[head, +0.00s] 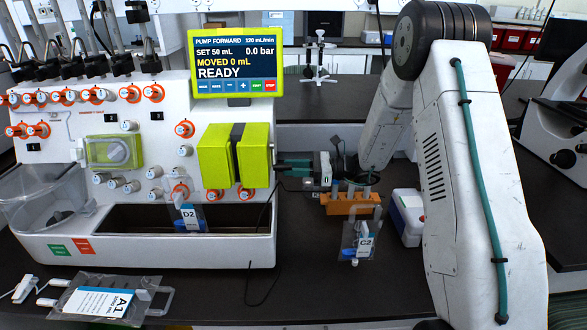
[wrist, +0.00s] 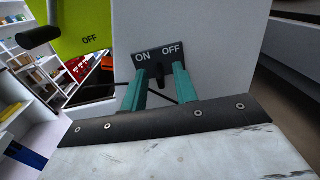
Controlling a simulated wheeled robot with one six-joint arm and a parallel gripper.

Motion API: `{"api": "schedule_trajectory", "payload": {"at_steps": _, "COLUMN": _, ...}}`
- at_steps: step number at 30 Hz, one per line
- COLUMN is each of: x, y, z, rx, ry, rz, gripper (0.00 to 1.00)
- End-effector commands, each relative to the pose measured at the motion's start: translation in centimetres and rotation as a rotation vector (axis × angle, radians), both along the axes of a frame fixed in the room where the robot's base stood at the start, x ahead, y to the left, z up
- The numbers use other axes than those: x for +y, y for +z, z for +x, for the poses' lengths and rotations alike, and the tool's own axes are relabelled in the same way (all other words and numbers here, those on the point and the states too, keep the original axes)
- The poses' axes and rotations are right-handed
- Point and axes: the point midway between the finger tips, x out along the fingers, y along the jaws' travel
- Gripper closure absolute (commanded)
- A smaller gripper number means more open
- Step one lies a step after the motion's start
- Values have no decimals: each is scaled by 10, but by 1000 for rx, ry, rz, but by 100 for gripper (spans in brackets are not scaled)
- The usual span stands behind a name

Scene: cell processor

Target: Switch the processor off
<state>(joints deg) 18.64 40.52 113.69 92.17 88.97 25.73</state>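The white processor (head: 150,245) stands at the left in the head view, its screen (head: 236,62) lit and reading READY. On its right side wall is a dark switch plate (wrist: 140,70) marked ON at left and OFF at right in the wrist view. A small black switch lever (wrist: 160,72) stands out from the plate. I cannot tell clearly which way it leans. My gripper (wrist: 162,78) has its two teal fingers apart, one on each side of the lever, close to the plate. In the head view my gripper (head: 290,164) is at the processor's right side, partly hidden.
The yellow-green pump housing (head: 216,155) sticks out at the processor's front. Bag A1 (head: 103,302) lies on the bench. The front-middle bench is mostly clear, with a black cable.

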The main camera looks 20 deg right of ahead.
Motion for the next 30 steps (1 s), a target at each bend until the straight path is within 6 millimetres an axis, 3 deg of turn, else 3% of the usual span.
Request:
{"api": "schedule_trajectory", "payload": {"at_steps": 5, "x": -5, "y": 0, "z": -2, "rx": 0, "ry": -1, "rz": 0, "gripper": 71}}
{"api": "schedule_trajectory", "payload": {"at_steps": 18, "x": -66, "y": 0, "z": -25, "rx": 0, "ry": -2, "rz": 0, "gripper": 71}}
{"api": "schedule_trajectory", "payload": {"at_steps": 30, "x": -73, "y": 0, "z": -28, "rx": 0, "ry": 0, "rz": 0, "gripper": 71}}
